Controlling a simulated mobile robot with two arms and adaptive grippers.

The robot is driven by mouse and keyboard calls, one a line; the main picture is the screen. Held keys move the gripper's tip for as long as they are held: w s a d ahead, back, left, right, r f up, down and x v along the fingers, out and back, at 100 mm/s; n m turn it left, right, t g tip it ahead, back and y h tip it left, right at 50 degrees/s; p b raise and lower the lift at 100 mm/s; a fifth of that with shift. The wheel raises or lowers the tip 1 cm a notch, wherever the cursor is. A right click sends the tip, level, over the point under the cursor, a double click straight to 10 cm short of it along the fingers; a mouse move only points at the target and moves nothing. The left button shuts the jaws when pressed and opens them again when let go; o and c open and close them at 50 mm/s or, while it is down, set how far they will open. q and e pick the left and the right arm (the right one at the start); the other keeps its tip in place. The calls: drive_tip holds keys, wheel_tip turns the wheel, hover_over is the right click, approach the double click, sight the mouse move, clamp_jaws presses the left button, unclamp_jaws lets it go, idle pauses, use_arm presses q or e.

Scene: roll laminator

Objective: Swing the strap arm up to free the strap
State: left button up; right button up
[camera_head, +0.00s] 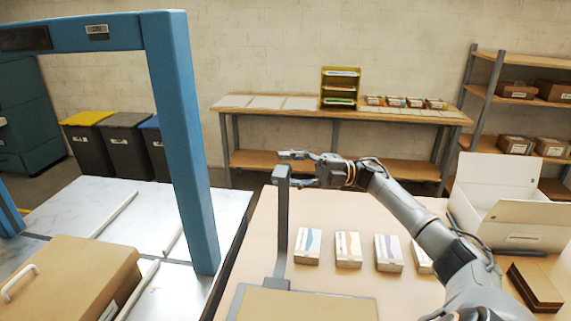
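A grey upright arm (281,230) stands on a flat plate (250,290) at the front of the near table. It looks like the strap arm, but I cannot be sure. Its top end is a short rounded head. My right gripper (289,170) reaches in from the right at the height of this head. Its two fingers are spread, one above the other, with their tips around or just behind the head. I cannot tell whether they touch it. I cannot make out a strap. My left gripper is not in view.
A blue arch (185,130) stands left, over a metal-topped table with a cardboard box (75,280). Small cartons (348,250) lie in a row right of the post. An open white box (500,200) and a brown stack (535,285) are farther right.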

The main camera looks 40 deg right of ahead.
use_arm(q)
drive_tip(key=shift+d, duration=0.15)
use_arm(e)
drive_tip(key=shift+w+a, duration=0.1)
drive_tip(key=shift+a, duration=0.05)
clamp_jaws()
drive_tip(key=shift+r, duration=0.1)
